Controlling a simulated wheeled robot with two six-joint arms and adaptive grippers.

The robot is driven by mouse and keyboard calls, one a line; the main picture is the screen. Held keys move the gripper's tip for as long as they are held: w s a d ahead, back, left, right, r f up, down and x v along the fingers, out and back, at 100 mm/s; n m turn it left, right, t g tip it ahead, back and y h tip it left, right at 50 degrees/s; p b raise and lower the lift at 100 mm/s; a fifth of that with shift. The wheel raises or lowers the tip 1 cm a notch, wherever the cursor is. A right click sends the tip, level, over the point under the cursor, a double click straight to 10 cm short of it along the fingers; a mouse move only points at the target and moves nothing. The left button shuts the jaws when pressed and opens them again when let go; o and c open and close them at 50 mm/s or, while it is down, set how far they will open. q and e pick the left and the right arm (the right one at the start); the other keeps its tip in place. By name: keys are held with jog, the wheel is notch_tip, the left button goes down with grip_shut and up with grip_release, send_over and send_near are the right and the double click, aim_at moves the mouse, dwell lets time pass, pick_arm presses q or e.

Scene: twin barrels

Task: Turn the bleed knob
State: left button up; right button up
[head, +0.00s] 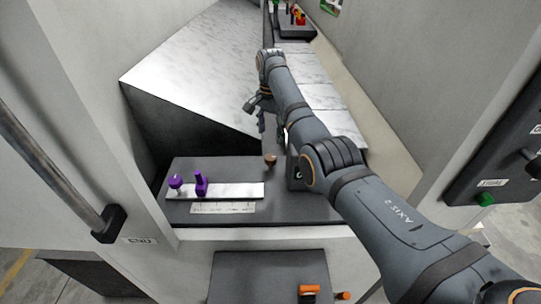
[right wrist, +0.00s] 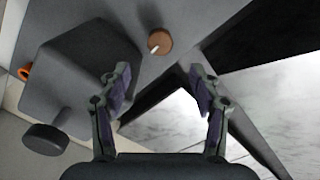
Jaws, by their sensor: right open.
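A small brown round knob (head: 270,160) stands at the back edge of the dark grey panel (head: 230,217); no label on it is readable, so I cannot confirm it is the bleed knob. In the right wrist view the brown knob (right wrist: 159,41) shows a white pointer mark and lies beyond the fingertips, roughly centred between them. My right gripper (head: 256,114) is open and empty, above and behind the knob in the head view. Its two fingers are spread in the right wrist view (right wrist: 160,82), apart from the knob. My left gripper is not in view.
A grey box (head: 295,172) stands right of the knob, partly behind my arm; it is large in the right wrist view (right wrist: 80,75), with a black round knob (right wrist: 46,138). Purple handles (head: 201,184) stand on a white strip. A marble-like slab (head: 190,70) lies behind.

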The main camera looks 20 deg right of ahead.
aim_at(271, 157)
notch_tip(271, 157, down, 9)
jog(key=shift+f+p, duration=0.1)
jog(key=shift+p, duration=0.8)
jog(key=shift+f, duration=0.5)
jog(key=shift+c, duration=0.4)
jog(key=c, duration=1.1)
jog(key=shift+o, duration=0.2)
